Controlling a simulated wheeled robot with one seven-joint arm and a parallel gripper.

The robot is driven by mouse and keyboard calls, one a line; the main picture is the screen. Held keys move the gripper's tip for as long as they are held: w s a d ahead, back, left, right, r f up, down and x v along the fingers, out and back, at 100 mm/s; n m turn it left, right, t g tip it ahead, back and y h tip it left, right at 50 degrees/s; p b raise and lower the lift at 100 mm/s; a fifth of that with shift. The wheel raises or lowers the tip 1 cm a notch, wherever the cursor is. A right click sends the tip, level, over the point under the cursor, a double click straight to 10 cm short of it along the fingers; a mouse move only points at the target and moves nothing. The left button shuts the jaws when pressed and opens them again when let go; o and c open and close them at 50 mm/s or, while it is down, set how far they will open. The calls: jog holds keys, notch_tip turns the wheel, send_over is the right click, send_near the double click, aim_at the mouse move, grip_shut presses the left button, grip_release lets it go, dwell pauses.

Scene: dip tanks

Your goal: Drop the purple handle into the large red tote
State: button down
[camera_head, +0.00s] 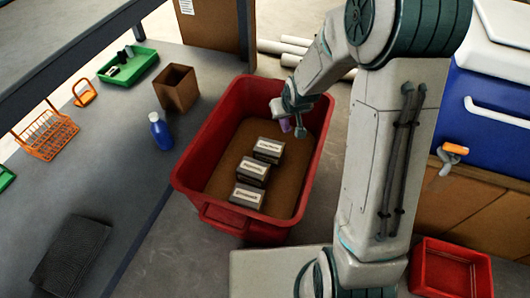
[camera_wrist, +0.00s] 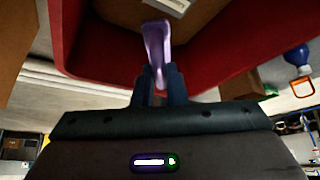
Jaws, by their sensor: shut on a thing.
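The large red tote (camera_head: 188,168) stands on the floor in the middle of the head view, with a brown inner bottom and several labelled boxes (camera_head: 252,171) in it. My gripper (camera_head: 291,117) is over the far right part of the tote, inside its outline. It is shut on the purple handle (camera_head: 285,125), which is partly hidden by the fingers in the head view. In the wrist view the handle (camera_wrist: 156,45) sticks out from between the fingertips (camera_wrist: 158,75), with the red tote wall (camera_wrist: 85,45) around it.
A grey bench (camera_head: 125,175) on the left holds a blue bottle (camera_head: 160,132), a brown open box (camera_head: 176,88), a green tray (camera_head: 140,62) and an orange wire basket (camera_head: 47,135). A blue cooler (camera_head: 490,90) and a small red bin (camera_head: 450,270) stand at the right. White pipes (camera_head: 285,47) lie behind.

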jog(key=w+a+r+n+p, duration=0.1)
jog(key=w+a+r+p, duration=0.1)
jog(key=a+r+p, duration=0.15)
notch_tip(320, 180, down, 6)
jog(key=a+y+b, duration=0.1)
jog(key=b, duration=0.3)
jog(key=shift+w+a+f+n, duration=0.2)
jog(key=shift+w+a+n, duration=0.15)
jog(key=shift+a+n, duration=0.05)
jog(key=c, duration=1.4)
grip_release()
jog(key=shift+r, duration=0.1)
jog(key=p+v, duration=0.6)
jog(key=v, duration=0.7)
jog(key=shift+s+d+r, duration=0.1)
jog(key=shift+s+r, duration=0.05)
jog(key=shift+r, duration=0.2)
